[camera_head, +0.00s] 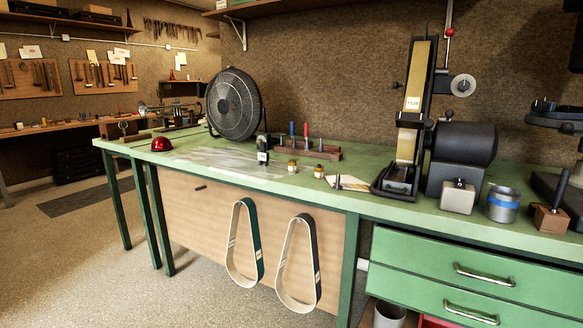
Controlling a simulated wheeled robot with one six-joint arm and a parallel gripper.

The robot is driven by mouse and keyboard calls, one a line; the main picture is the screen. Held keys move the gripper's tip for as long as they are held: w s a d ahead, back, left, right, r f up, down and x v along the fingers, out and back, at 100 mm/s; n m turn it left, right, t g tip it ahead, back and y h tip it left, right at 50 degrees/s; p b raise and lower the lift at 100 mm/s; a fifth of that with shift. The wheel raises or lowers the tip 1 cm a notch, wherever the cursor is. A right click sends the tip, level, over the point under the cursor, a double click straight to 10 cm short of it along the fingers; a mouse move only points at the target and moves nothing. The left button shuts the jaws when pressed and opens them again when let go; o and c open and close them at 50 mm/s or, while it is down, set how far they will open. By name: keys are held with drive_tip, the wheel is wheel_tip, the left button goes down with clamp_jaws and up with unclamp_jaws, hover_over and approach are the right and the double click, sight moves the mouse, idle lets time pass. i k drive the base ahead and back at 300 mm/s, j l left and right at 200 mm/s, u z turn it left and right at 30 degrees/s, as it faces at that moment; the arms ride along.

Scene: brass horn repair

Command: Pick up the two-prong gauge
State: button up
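I cannot pick out a two-prong gauge for sure in this view. A small upright black item with a pale label (262,150) stands on the green workbench (220,165), left of the middle; its shape is too small to read. Behind it, a dark wooden rack (325,154) holds several upright tools, with red and blue handles among them. Two small brass-coloured items (292,166) (318,172) stand in front of the rack. My gripper is not in view.
A black fan (233,104) and red dome (161,144) stand at the left. A belt sander (415,115), its motor (464,142), a metal cup (502,204) and a wooden block (550,218) fill the right. Two belts (245,245) (298,264) hang in front. Floor is open at left.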

sight(264, 155)
drive_tip(key=i+l+u, duration=0.2)
drive_tip(key=i, duration=2.25)
drive_tip(key=j, duration=0.1)
